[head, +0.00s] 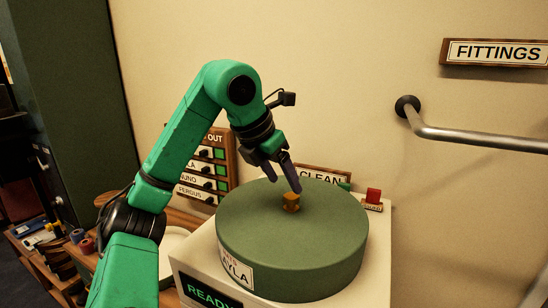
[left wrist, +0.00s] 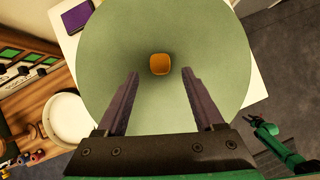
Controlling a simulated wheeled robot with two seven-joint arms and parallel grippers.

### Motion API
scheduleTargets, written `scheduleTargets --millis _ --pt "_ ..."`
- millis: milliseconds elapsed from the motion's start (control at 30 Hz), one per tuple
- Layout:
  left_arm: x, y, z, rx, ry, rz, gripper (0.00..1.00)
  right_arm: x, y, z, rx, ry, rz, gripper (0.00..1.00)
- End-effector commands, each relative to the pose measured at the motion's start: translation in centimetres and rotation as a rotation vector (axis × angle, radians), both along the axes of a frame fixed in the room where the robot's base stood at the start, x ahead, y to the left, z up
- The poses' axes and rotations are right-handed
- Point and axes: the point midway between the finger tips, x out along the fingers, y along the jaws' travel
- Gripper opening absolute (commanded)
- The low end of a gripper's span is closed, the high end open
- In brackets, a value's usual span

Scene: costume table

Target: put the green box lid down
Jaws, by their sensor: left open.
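The green box lid (head: 255,222) is the round top of a green drum-shaped box with a small orange-brown knob (head: 291,202) at its middle. It sits level on a white stand, and I cannot make out a seam between lid and box. A label reading "AYLA" (head: 236,268) is on its front side. My left gripper (head: 284,180) is just above the knob, pointing down. In the left wrist view the lid (left wrist: 112,40) fills the middle, and the knob (left wrist: 160,64) shows beyond the two open fingertips (left wrist: 161,74), with nothing between them. My right gripper is not seen in the head view.
The white stand (head: 200,268) has a "READY" display on its front. A "CLEAN" sign (head: 322,176) and a red block (head: 373,195) are behind the box. A label board (head: 212,165) stands at the left. A grey rail (head: 470,136) runs along the right wall.

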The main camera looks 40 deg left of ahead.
Motion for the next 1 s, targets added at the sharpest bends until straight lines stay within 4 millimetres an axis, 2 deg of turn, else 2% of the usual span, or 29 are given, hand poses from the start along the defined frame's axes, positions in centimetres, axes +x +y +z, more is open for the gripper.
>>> scheduleTargets --millis 33,100,167,400,1000 --pt "-0.7 0.1 2.5 0.002 -0.006 0.004 0.69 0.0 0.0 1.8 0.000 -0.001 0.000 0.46" --pt "-1.8 0.1 4.5 0.004 -0.005 0.003 0.69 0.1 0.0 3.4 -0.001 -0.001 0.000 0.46" --pt "-2.2 0.0 4.5 0.004 -0.006 0.001 0.69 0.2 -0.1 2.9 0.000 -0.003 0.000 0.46" --pt "-3.2 0.0 5.8 0.001 -0.003 0.000 0.69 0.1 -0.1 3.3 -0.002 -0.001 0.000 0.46" --pt "-3.2 0.0 5.7 0.000 0.000 0.000 0.69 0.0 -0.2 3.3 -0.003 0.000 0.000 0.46"
